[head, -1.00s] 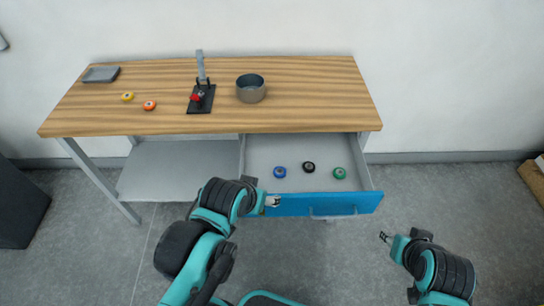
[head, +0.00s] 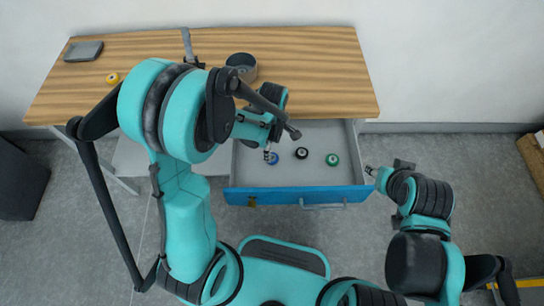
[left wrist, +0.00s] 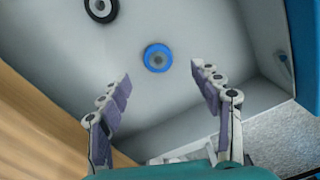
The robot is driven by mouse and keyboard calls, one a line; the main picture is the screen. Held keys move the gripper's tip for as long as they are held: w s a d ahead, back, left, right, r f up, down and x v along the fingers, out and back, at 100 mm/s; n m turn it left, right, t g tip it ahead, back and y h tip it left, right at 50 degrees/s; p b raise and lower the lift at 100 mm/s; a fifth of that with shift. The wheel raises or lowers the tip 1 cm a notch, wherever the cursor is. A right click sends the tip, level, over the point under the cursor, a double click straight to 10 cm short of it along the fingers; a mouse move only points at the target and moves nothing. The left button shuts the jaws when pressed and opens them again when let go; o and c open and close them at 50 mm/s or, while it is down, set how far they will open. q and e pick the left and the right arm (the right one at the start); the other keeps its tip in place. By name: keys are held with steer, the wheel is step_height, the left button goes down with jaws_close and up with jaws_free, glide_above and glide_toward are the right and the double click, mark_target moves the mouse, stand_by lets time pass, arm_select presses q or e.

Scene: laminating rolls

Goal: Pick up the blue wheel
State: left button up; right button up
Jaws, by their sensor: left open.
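The blue wheel (head: 274,158) lies in the open drawer (head: 290,178), at the left of a short row of wheels. My left gripper (head: 267,152) is over the drawer beside the blue wheel and partly covers it in the head view. In the left wrist view, the blue wheel (left wrist: 157,58) sits on the drawer floor, just beyond and between the spread fingertips of my left gripper (left wrist: 161,78), which is open and empty. My right gripper (head: 370,171) is by the drawer's right front corner, too small to tell its state.
A black wheel (head: 301,153) and a green wheel (head: 332,159) lie right of the blue one. The wooden tabletop (head: 320,75) overhangs behind the drawer. It carries a round grey bowl (head: 241,65), a grey tray (head: 83,51) and a yellow wheel (head: 112,78).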

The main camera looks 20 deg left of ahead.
arm_select(q)
steer(key=f+b, duration=0.1)
steer(key=f, duration=0.1)
steer(key=f+b, duration=0.1)
steer(key=f, duration=0.1)
steer(key=f+b, duration=0.1)
steer(key=f, duration=0.2)
steer(key=shift+w+a, duration=0.2)
steer(key=shift+a, duration=0.15)
steer(key=shift+r, duration=0.1)
steer(key=c, duration=1.1)
